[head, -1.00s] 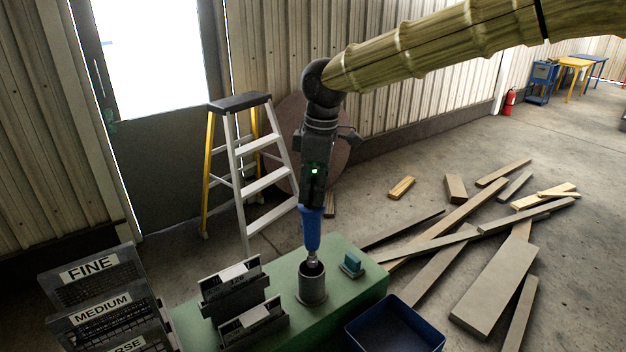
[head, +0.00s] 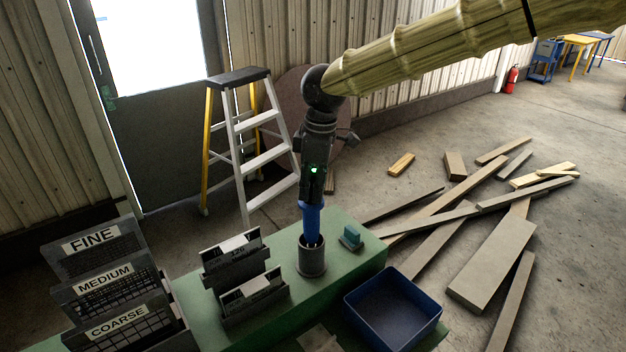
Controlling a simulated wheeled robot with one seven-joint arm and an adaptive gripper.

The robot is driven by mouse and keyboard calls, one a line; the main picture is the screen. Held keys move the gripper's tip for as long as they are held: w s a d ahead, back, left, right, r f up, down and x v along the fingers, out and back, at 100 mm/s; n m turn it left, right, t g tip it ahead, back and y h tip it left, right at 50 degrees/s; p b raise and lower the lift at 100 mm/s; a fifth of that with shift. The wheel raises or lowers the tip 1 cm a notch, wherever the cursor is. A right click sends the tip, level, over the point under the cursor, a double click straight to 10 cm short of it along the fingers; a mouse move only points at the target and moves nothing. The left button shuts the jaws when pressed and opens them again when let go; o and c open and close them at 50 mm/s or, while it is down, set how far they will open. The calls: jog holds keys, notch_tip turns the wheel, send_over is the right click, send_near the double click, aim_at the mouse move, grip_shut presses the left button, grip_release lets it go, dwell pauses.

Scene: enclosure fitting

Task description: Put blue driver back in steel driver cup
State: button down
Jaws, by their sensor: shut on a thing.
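The blue driver (head: 311,224) is upright in my gripper (head: 311,200), which is shut on its handle. The driver's lower end is inside the mouth of the steel driver cup (head: 312,262), and its tip is hidden by the cup wall. The cup stands upright on the green bench (head: 345,270). My gripper is directly above the cup, and the fingers are small and partly merged with the handle.
A small teal block (head: 351,238) sits right of the cup. A card holder (head: 245,280) stands left of it, and labelled racks (head: 100,285) are further left. A blue bin (head: 393,308) is at the front right. A stepladder (head: 240,140) stands behind.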

jog(key=shift+w+f+b, duration=0.1)
jog(key=shift+f+b, duration=0.55)
jog(key=shift+f, duration=1.25)
jog(key=c, duration=1)
grip_release()
jog(key=shift+f, duration=0.1)
